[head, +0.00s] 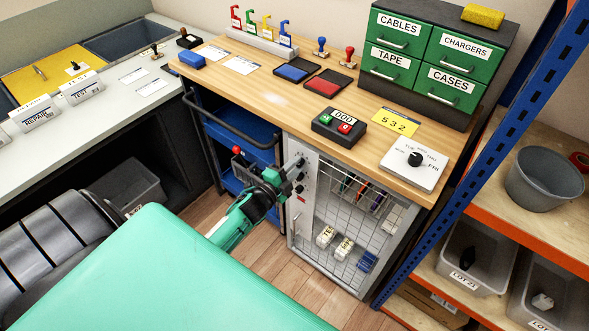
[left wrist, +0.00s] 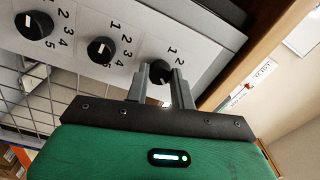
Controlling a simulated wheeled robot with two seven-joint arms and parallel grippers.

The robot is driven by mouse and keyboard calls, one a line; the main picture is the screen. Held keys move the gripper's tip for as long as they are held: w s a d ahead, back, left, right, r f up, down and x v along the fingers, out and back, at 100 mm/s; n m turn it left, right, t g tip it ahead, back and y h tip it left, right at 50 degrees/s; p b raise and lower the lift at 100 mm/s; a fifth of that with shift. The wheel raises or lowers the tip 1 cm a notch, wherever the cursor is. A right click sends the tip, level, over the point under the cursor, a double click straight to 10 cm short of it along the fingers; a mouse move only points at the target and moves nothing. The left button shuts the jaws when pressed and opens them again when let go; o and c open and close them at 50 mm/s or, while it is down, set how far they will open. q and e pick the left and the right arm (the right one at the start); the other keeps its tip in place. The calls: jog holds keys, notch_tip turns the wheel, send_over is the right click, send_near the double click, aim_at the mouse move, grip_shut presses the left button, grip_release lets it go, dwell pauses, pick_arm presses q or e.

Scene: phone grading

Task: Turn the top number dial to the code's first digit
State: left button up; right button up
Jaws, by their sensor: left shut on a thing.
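The top number dial (left wrist: 157,71) is a black knob on a light grey panel, at the right of a row of dials in the left wrist view. Its own pointer is hidden. The digits 1 and 2 show beside it. My left gripper (left wrist: 161,76) is shut on this dial, one grey finger on each side. In the head view my left gripper (head: 284,182) is at the upper part of the cage's dial panel (head: 304,206). A yellow code card (head: 395,122) on the bench reads 532. My right gripper is not in view.
Two more dials, a middle one (left wrist: 101,50) and a lower one (left wrist: 34,25), sit on the same panel. A wire mesh door (head: 352,238) is beside the panel. The wooden bench edge overhangs the dials. A blue trolley (head: 240,140) stands left of the cage.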

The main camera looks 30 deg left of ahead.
pick_arm(q)
jog(key=m+b, duration=0.2)
jog(key=m, duration=0.3)
jog(key=shift+f, duration=0.1)
jog(key=shift+m+b, duration=0.4)
jog(key=shift+m, duration=1.1)
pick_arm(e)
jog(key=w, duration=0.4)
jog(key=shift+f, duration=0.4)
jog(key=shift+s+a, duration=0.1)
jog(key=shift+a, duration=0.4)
pick_arm(q)
jog(key=o, duration=1)
